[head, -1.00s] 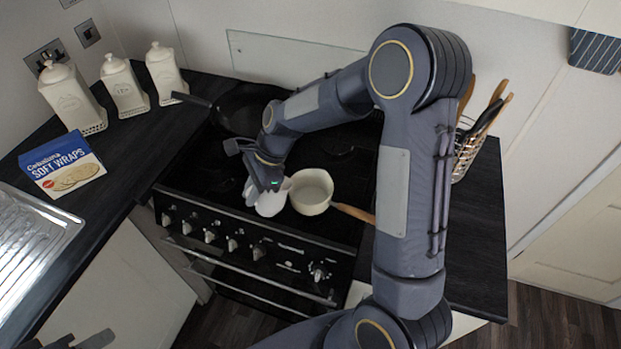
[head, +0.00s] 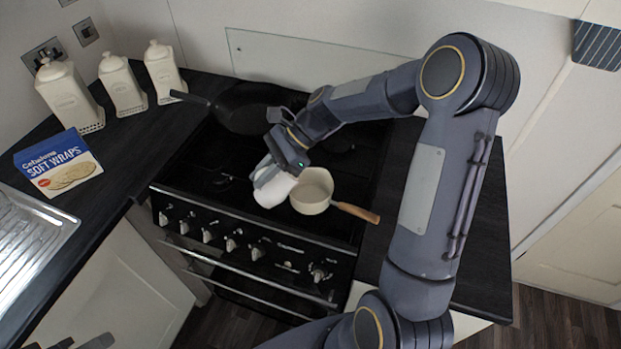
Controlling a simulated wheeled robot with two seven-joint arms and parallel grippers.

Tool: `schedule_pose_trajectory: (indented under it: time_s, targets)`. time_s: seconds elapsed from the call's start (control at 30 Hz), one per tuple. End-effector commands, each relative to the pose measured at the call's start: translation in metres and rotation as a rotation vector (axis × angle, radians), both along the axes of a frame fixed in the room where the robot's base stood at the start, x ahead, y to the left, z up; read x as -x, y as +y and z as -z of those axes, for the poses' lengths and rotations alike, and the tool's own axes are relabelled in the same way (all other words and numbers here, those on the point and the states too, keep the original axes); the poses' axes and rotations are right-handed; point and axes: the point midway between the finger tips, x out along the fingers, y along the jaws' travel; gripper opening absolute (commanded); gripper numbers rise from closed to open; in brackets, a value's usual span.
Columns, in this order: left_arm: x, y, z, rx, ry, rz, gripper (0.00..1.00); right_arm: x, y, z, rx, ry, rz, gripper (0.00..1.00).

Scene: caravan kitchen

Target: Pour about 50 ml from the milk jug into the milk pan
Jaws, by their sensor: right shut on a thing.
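The white milk jug (head: 273,191) is in my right gripper (head: 268,172), which is shut on it. The jug is tilted, with its upper part leaning right towards the pan. I cannot see its opening or any stream of milk. The cream milk pan (head: 311,197) stands upright on the hob just right of the jug, its wooden handle (head: 356,212) pointing right. The pan's inside looks pale; I cannot tell whether it holds liquid. Dark tips of my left gripper (head: 76,343) show at the bottom left edge, mostly cut off, away from the hob.
A dark frying pan (head: 246,111) sits at the back left of the black hob (head: 210,165). Three cream canisters (head: 122,88) and a soft wraps box (head: 59,164) stand on the left worktop, beside a metal sink drainer (head: 30,235). The right worktop (head: 485,235) looks clear.

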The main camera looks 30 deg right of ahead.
Motion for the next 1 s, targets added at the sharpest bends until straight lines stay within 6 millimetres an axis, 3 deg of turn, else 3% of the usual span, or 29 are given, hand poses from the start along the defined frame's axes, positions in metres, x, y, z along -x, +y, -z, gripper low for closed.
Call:
schedule_pose_trajectory:
  time_s: [1.0]
  targets:
    - [0.0,0.0,0.022,0.0,0.0,0.0,0.36,0.0,-0.011,-0.016,-0.18,-0.012,0.0,0.0]
